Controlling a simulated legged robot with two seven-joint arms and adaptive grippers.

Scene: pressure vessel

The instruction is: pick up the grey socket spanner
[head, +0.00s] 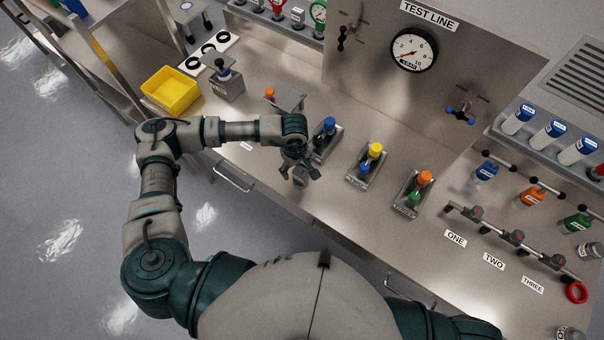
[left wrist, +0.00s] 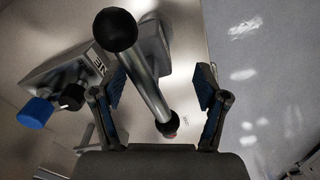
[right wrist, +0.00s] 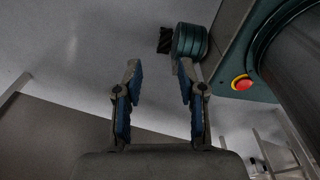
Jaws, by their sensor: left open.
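A grey metal bar (left wrist: 145,78) with a black ball at each end shows in the left wrist view; it looks like the handle of the grey socket spanner, though I cannot be sure. It runs slanting between the fingers of my left gripper (left wrist: 160,85), which is open with space beside the bar. The lower ball has a reddish tip close to the palm. In the head view my left gripper (head: 300,172) is over the bench's front edge, with a small grey piece under its fingers. My right gripper (right wrist: 158,82) is open and empty, above floor, outside the head view.
Blocks with blue (head: 329,126), yellow (head: 376,149) and orange (head: 425,178) knobs stand right of my left gripper. A yellow tray (head: 171,91) is at the left. The test panel (head: 375,80) rises behind.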

